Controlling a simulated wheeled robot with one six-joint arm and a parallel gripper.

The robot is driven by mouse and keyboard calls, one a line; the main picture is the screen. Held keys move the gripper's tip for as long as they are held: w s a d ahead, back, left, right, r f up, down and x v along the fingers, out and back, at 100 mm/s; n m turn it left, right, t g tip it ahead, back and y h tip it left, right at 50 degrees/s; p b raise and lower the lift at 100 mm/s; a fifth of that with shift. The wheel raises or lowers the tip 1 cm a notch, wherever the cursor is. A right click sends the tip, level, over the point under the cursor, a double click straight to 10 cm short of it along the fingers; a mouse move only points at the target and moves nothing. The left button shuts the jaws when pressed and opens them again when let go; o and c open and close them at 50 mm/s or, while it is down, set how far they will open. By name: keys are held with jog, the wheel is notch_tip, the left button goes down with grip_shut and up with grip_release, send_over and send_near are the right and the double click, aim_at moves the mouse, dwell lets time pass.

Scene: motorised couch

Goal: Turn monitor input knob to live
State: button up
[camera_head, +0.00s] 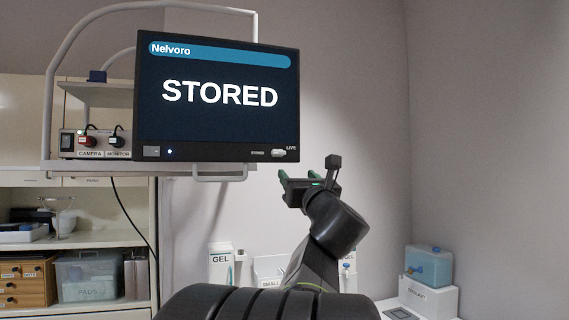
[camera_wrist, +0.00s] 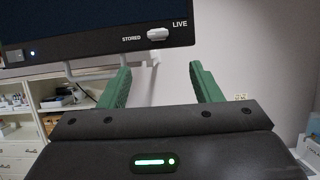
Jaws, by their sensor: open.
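The monitor (camera_head: 216,125) shows the word STORED on its screen under a blue Nelvoro bar. Its input knob (camera_head: 279,153) is a small pale knob at the lower right of the bezel, between the labels STORED and LIVE. In the wrist view the knob (camera_wrist: 157,34) sits above and beyond the gap between my fingers, and its long side looks roughly level. My gripper (camera_head: 298,178) is open and empty, below and to the right of the knob in the head view. Its green fingers (camera_wrist: 164,82) are apart and not touching the knob.
A handle bar (camera_head: 220,178) hangs under the monitor. A shelf unit with a box (camera_head: 80,143) labelled CAMERA and MONITOR stands left. A gel bottle (camera_head: 221,264) is below, and a blue coolant container (camera_head: 429,265) stands at right. The space right of the monitor is clear.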

aim_at(280, 154)
jog(key=p+x, duration=0.6)
jog(key=x, duration=0.7)
jog(key=shift+w+a+r, duration=0.2)
jog(key=shift+w+r, duration=0.05)
jog(key=shift+r, duration=0.05)
jog(key=shift+c, duration=0.2)
jog(key=c, duration=0.9)
